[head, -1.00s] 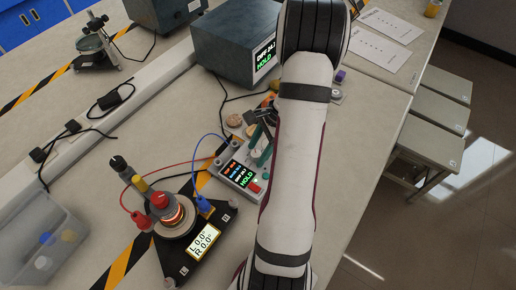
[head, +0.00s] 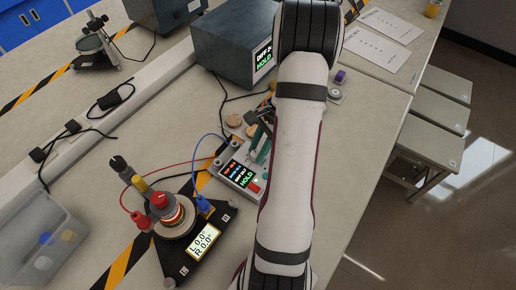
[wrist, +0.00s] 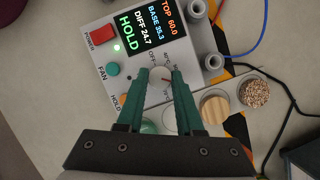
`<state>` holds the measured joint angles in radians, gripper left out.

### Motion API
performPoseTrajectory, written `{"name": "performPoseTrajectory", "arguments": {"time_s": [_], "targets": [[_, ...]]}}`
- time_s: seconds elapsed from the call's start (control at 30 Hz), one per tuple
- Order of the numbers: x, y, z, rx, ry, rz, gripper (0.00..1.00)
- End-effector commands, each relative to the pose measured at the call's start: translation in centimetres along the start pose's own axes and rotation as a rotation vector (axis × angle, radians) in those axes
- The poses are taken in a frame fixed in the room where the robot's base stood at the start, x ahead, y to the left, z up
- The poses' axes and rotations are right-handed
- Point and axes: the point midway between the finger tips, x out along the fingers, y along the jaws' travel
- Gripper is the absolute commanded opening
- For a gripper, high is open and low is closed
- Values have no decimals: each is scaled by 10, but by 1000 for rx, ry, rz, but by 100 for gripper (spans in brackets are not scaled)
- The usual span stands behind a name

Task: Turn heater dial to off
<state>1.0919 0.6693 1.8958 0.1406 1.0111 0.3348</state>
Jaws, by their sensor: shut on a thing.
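The heater dial (wrist: 159,73) is a small pale knob on a white control box (wrist: 98,64). In the wrist view it sits between the green fingers of my gripper (wrist: 158,76), which are shut on it. An OFF label is printed at the dial's upper left and a 40°C mark to its right; a small red mark shows on the dial's right side. In the head view my gripper (head: 263,138) is over the box (head: 238,178), and my arm partly hides it. The box screen (wrist: 138,27) reads TOP 60.0, BASE 35.3, DIFF 24.7, HOLD.
Round sample discs (wrist: 214,109) lie beside the box. A coil apparatus (head: 175,215) with red and blue leads stands to the left.

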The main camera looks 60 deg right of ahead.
Motion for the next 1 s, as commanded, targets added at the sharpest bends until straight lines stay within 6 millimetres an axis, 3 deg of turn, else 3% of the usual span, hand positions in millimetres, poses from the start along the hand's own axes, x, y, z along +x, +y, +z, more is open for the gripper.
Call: {"name": "performPoseTrajectory", "arguments": {"time_s": [1.0], "targets": [[2, -5, 3, -881, -3, 368, 0]]}}
